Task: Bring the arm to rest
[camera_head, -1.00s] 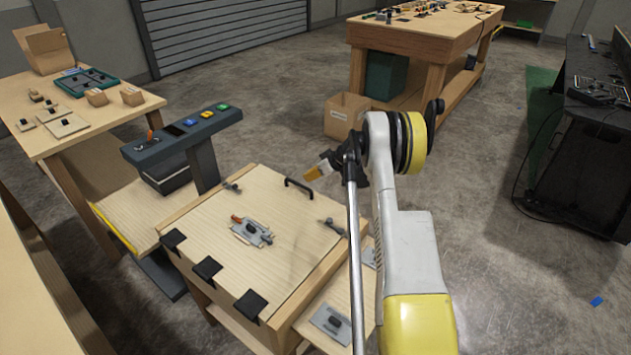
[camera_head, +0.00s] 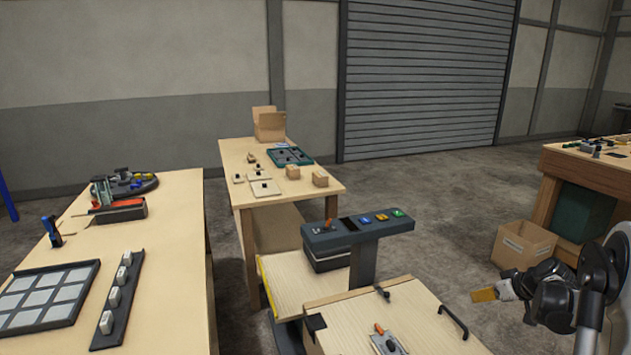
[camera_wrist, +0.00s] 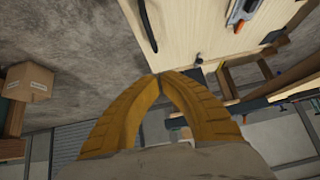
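My gripper (camera_head: 484,295) is at the right of the head view, its orange fingers pointing left. In the wrist view its two fingers (camera_wrist: 161,76) meet at the tips with nothing between them. It is in the air to the right of the wooden box lid (camera_head: 345,312), apart from the black handle (camera_head: 453,322). The handle also shows in the wrist view (camera_wrist: 148,27). My arm is at the right edge of the head view, mostly cut off.
The dark console (camera_head: 357,232) with coloured buttons stands behind the box. Wooden tables (camera_head: 185,215) with parts stand at left and behind (camera_head: 235,170). A cardboard box (camera_head: 523,244) is on the floor near the right workbench (camera_head: 560,165). Open floor lies between.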

